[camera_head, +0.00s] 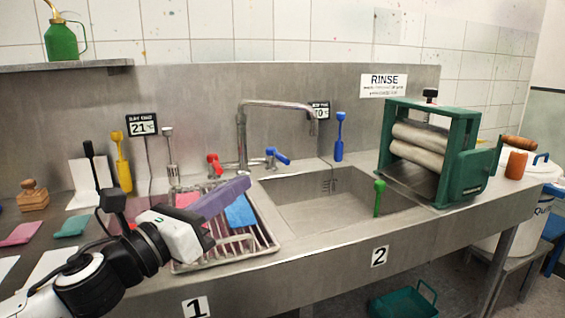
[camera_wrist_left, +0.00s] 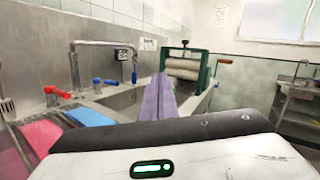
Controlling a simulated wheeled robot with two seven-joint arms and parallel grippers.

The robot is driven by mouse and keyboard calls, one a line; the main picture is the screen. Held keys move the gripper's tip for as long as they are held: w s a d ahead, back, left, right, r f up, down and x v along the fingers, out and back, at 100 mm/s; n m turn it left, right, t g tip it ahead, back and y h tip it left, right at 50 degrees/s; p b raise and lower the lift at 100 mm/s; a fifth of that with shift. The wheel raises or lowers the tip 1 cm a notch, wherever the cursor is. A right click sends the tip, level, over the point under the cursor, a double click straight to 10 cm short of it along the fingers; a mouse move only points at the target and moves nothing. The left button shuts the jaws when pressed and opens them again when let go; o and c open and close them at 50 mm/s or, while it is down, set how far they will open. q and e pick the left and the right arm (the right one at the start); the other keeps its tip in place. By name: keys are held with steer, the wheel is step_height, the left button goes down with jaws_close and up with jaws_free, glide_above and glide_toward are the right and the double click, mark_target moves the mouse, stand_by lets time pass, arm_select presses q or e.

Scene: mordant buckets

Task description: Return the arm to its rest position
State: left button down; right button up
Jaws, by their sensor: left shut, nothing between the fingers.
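My left arm comes in from the lower left of the head view. Its left gripper (camera_head: 238,190) is held above the drying rack beside the sink, with its purple fingers pointing right and slightly up. The fingers are shut with nothing between them, and they also show in the left wrist view (camera_wrist_left: 159,98), pointing toward the sink and the wringer. My right gripper is not in view.
The slatted rack (camera_head: 262,248) holds a pink cloth and a blue cloth (camera_head: 240,211). The sink (camera_head: 325,207), tap (camera_head: 243,140) and green wringer (camera_head: 463,160) stand to the right. A yellow tool (camera_head: 122,165) and a white stand are behind my arm.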

arm_select(q)
steer(key=s+f+n+g+y, duration=0.1)
steer(key=s+f+n+y, duration=0.2)
steer(key=f+n, duration=1)
steer(key=s+f+n+g+y, duration=0.15)
steer(key=s+f+n, duration=0.25)
steer(key=f+n, duration=0.85)
steer(key=s+a+f+n+g+y, duration=0.2)
steer(key=s+f+n, duration=0.4)
steer(key=s+f, duration=0.4)
steer(key=s+a+f+n+g+y+p, duration=0.1)
steer(key=s+a+f+n, duration=0.4)
steer(key=s+f, duration=0.5)
step_height(320, 180, down, 4)
steer(key=shift+s+a+f+n+g+y, duration=0.1)
steer(key=shift+s+a+n+g+y, duration=0.15)
steer(key=shift+n+g+y, duration=0.8)
